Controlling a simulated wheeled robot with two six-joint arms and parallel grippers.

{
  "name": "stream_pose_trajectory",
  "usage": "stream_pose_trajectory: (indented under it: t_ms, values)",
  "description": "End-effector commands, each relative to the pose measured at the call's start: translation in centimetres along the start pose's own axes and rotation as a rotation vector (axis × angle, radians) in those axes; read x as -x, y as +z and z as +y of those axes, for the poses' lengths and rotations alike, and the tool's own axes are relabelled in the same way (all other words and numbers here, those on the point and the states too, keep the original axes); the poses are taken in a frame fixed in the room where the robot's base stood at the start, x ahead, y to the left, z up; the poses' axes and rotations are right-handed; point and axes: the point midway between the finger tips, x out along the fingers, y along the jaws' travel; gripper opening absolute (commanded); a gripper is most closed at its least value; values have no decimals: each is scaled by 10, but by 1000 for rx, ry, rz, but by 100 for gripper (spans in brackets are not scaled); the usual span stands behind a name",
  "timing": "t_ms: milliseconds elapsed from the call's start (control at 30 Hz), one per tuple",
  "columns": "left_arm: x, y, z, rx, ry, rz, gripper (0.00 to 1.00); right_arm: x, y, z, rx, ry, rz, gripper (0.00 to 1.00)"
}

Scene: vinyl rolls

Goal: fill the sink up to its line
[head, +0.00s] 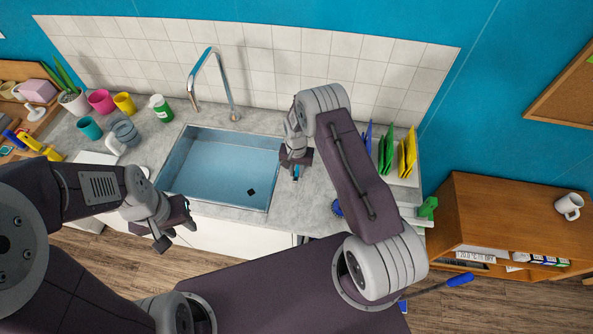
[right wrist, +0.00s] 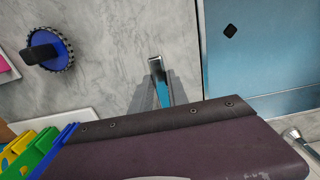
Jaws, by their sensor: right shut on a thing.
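The sink (head: 185,152) is a pale blue basin set in the grey counter, with a small dark square on its floor; its right part shows in the right wrist view (right wrist: 270,60). I cannot make out a fill line or a water level. A chrome arched tap (head: 212,72) stands behind the sink. My right gripper (head: 296,168) is at the sink's right side, shut on a small chrome-and-blue handle (right wrist: 157,68) over the counter. My left gripper (head: 178,226) is open and empty in front of the sink's front left corner.
Left of the sink stand several cups, a grey-blue mug (head: 126,133) and a green-and-white bottle (head: 161,108). Right of it are a blue round brush (right wrist: 50,50) and blue, green and yellow boards (head: 386,150) in a rack. The counter's front edge is close to my left gripper.

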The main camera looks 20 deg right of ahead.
Motion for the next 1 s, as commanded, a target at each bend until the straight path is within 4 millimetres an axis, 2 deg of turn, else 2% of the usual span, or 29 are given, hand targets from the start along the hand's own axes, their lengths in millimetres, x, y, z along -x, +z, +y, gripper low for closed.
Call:
stream_pose_trajectory:
  t_ms: [233,467,733,767,800,833,1000]
  values:
    - [0,0,0,0,0,0,36,1,-1,0,0,-1,2,0]
    - [-9,1,0,0,0,0,36,0,-2,11,127,-1,3,0]
    - [-8,1,0,0,0,0,36,1,-2,12,136,-1,3,0]
    - [-8,1,0,0,0,0,36,1,-2,12,136,-1,3,28]
    - [-8,1,0,0,0,0,36,1,-2,12,136,-1,3,39]
    - [-8,1,0,0,0,0,36,1,-2,12,136,-1,3,42]
    - [-8,1,0,0,0,0,36,1,-2,12,136,-1,2,42]
